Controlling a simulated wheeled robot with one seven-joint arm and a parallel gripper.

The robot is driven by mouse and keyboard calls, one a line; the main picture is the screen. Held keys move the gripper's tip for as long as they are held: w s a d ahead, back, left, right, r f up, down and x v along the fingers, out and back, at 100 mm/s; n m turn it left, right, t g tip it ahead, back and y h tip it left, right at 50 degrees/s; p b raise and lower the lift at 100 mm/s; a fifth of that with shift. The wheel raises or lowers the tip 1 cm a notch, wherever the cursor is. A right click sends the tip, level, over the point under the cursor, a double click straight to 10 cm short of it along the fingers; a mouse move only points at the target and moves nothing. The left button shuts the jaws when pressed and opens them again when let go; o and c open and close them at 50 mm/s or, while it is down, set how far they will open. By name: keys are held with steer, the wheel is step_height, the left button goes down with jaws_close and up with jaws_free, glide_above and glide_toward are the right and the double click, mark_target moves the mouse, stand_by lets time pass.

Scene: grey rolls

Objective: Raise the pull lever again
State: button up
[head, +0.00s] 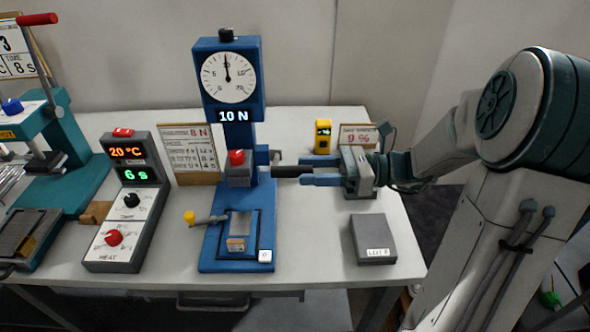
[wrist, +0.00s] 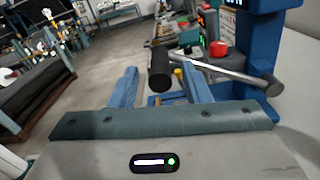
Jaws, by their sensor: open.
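The pull lever has a black grip (head: 290,171) that sticks out level to the right of the blue tester (head: 258,215). In the wrist view the black grip (wrist: 160,66) points toward me, with a grey rod running right to the blue column. My gripper (head: 302,171) comes from the right, its two blue fingers open. In the head view the grip's end lies between the fingertips. The wrist view also shows it between the fingers (wrist: 160,85), a gap on each side. I see no contact. The tester's display reads 10 N.
A grey block (head: 373,239) sits on the table at the front right. A yellow device (head: 322,137) and a card stand behind my gripper. A heater control box (head: 124,205) and a teal press (head: 75,165) stand to the left. Bare table lies between tester and block.

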mark_target(277, 171)
steer(key=shift+a, duration=1.85)
jaws_close()
